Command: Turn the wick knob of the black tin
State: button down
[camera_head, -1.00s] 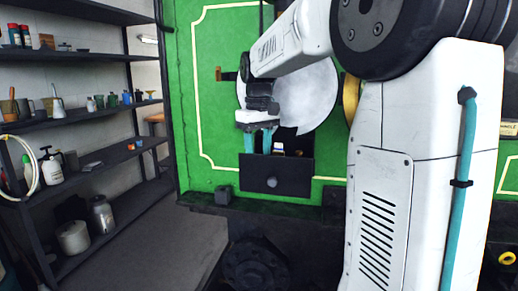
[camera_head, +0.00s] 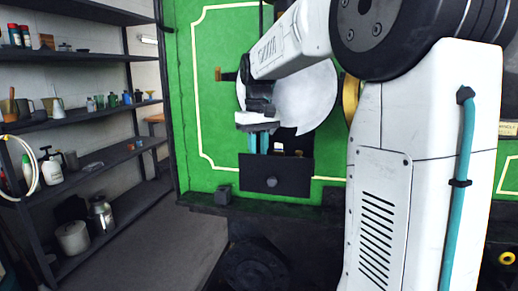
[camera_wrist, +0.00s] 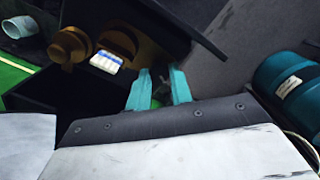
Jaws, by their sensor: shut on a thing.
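A black open-topped box (camera_head: 249,176) with a small round grey knob (camera_head: 272,181) on its front stands against the green tram side. My gripper (camera_head: 258,150) points down into the back left of this box, and the box front hides its fingertips. In the wrist view, my gripper's teal fingers (camera_wrist: 160,92) are close together on a small dark part (camera_wrist: 160,86) between them. I cannot tell for sure whether this part is the wick knob. No black tin shows clearly apart from the box.
In the wrist view, a brown round thing (camera_wrist: 70,46) and a white-and-blue pack (camera_wrist: 106,62) lie close to the fingers. A teal cylinder (camera_wrist: 293,88) is at right. Loaded shelves (camera_head: 115,152) stand at left.

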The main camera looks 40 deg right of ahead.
jog(key=m, duration=1.1)
jog(key=shift+m, duration=0.3)
dwell(0.5)
jog(key=c, duration=1.2)
grip_release()
jog(key=shift+c, duration=0.2)
notch_tip(320, 180, up, 8)
jog(key=shift+w+f, duration=0.1)
